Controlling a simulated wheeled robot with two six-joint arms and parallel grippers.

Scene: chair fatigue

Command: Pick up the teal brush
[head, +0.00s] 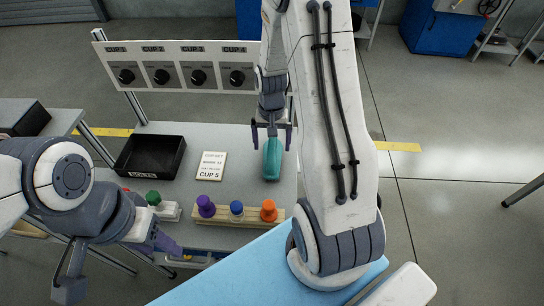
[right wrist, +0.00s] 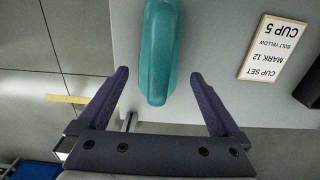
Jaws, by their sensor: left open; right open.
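The teal brush (head: 272,161) lies on the grey table, right of the card. My right gripper (head: 271,142) is open and points down at the far end of the brush. In the right wrist view the brush (right wrist: 161,50) appears between the two open purple fingers (right wrist: 159,73), roughly centred, with its near end visible. No finger visibly touches it, and the height gap is hard to judge. My left gripper (head: 163,242) is open at the lower left, by the table's near edge, partly hidden by its own wrist.
A white card (head: 211,166) reads CUP 5; it also shows in the right wrist view (right wrist: 272,47). A black tray (head: 151,156) is at left. A wooden rack (head: 222,219) holds purple, blue and orange pieces. A panel of knobs (head: 181,67) stands behind.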

